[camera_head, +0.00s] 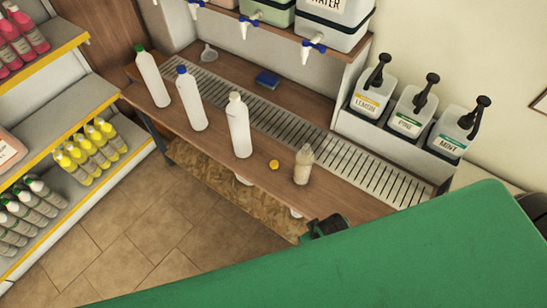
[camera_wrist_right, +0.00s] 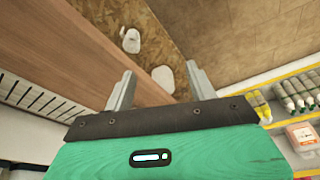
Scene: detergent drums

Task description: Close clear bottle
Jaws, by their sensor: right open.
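The clear bottle (camera_head: 303,164) stands upright near the front edge of the wooden counter, its neck open with no cap on it. A small yellow cap (camera_head: 274,164) lies on the counter just left of it, apart from the bottle. In the right wrist view my right gripper (camera_wrist_right: 162,86) is open with nothing between its fingers. It faces the counter's edge and the floor, and neither clear bottle nor cap shows there. In the head view my large green arm part covers the lower right. My left gripper is in neither view.
White bottles with green (camera_head: 152,78), blue (camera_head: 191,100) and pale (camera_head: 238,126) caps stand upright along the counter (camera_head: 215,148). A drain grate (camera_head: 350,167) runs behind them, with a blue sponge (camera_head: 267,79) beyond. Pump jugs (camera_head: 411,110) stand at right; taps hang above.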

